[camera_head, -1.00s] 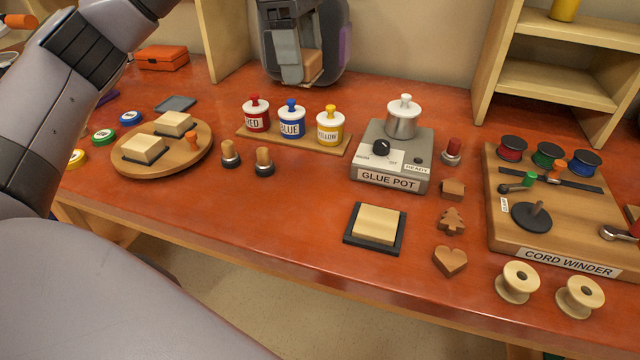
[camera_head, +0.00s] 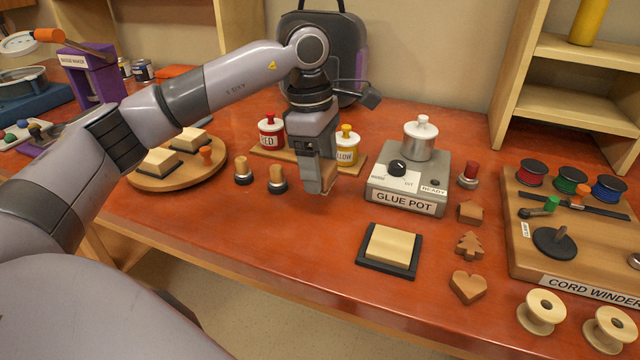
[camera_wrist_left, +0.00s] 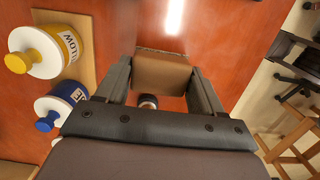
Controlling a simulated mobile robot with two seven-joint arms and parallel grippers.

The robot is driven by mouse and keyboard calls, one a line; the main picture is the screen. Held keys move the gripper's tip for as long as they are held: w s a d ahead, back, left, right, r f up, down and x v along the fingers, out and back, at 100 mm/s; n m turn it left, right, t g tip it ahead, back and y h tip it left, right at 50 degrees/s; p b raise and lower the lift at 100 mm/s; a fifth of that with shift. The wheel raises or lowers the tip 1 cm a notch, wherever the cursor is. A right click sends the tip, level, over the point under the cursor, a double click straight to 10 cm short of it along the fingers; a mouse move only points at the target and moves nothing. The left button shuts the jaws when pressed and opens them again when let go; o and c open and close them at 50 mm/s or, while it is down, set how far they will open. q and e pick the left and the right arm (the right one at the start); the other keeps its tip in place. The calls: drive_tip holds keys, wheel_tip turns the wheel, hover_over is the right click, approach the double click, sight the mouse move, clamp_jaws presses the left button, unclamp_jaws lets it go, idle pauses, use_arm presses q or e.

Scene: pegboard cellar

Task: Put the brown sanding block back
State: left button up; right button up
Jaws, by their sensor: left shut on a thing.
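The brown sanding block (camera_head: 321,180) is held between the fingers of my left gripper (camera_head: 318,188), low over the orange-red bench, left of the glue pot (camera_head: 405,190). I cannot tell whether it touches the bench. In the left wrist view the brown block (camera_wrist_left: 162,75) sits between the two dark fingers of the gripper (camera_wrist_left: 163,83). The paint pots stand just behind the gripper; the red pot (camera_head: 271,133) and yellow pot (camera_head: 347,146) show, and the arm hides the blue one in the head view. My right gripper is not in view.
Two wooden-handled stampers (camera_head: 277,179) stand left of the gripper, near a round board (camera_head: 150,180) with pale blocks. A pale block on a dark pad (camera_head: 389,248), wooden shapes (camera_head: 468,287) and the cord winder (camera_head: 570,230) lie to the right. Bench front is clear.

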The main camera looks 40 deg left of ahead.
use_arm(q)
drive_tip(key=shift+f, duration=2)
drive_tip(key=shift+f, duration=0.1)
drive_tip(key=shift+f, duration=0.15)
drive_tip(key=o, duration=0.9)
drive_tip(key=shift+o, duration=0.2)
drive_tip(key=shift+r, duration=0.2)
drive_tip(key=r, duration=0.4)
drive_tip(key=a+r, duration=0.1)
drive_tip(key=r, duration=0.7)
drive_tip(key=shift+s+a, duration=0.2)
